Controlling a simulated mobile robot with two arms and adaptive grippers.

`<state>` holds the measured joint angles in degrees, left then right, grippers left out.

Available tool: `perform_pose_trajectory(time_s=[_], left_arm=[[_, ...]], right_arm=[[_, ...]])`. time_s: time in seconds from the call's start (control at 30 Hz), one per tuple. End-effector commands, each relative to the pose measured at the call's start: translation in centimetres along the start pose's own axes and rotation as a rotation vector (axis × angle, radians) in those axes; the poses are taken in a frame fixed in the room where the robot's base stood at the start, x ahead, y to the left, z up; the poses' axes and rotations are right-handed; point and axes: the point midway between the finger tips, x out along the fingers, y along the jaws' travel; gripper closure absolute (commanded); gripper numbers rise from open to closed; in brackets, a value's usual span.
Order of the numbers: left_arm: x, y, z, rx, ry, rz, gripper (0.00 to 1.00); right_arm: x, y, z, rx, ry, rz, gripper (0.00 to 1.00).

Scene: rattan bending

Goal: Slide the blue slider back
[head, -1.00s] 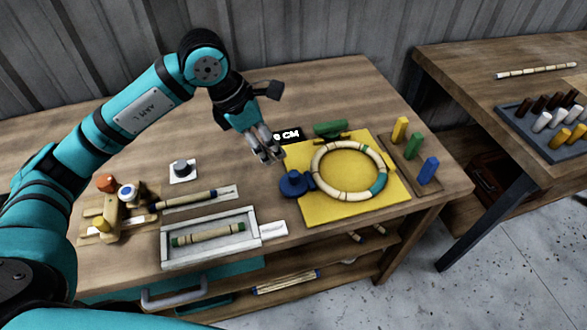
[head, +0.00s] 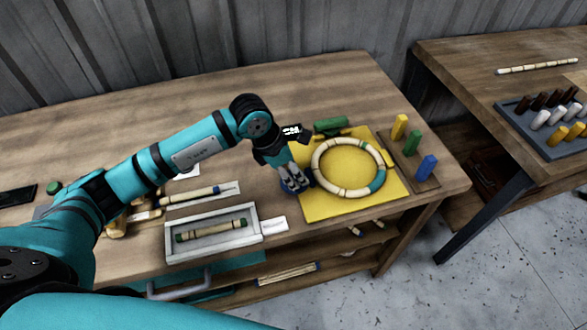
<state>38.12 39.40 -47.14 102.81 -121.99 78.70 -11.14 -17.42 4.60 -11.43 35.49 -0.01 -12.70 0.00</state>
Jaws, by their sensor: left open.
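The blue slider (head: 286,187) sits at the left edge of the yellow board (head: 315,209), beside the rattan ring (head: 327,183) that lies on the board. My left gripper (head: 297,187) is right over the slider and hides most of it. Its jaws are open, and I cannot tell whether the fingers touch the slider. A green slider (head: 331,125) is at the board's back edge. My right gripper is not in view.
A grey tray (head: 168,243) holding a rattan piece stands at the front left. Yellow, green and blue (head: 427,167) blocks stand on a wooden strip right of the board. A second table (head: 450,70) is at the right.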

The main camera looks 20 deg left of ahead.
Motion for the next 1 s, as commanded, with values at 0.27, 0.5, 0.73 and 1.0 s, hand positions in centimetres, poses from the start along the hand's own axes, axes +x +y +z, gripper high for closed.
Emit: perform_pose_trajectory(time_s=[0.27,0.5,0.73,1.0], left_arm=[[0.0,0.0,0.0,0.0,0.0,-0.001,0.81],[-0.1,0.0,0.0,-0.001,0.0,0.0,1.0],[-0.1,0.0,-0.1,-0.001,0.0,0.0,1.0],[-1.2,0.1,-3.4,-0.001,0.002,0.003,1.0]], right_arm=[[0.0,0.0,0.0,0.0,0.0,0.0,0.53],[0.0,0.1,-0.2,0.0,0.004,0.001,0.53],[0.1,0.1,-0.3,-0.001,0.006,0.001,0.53],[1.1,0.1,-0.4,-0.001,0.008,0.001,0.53]])
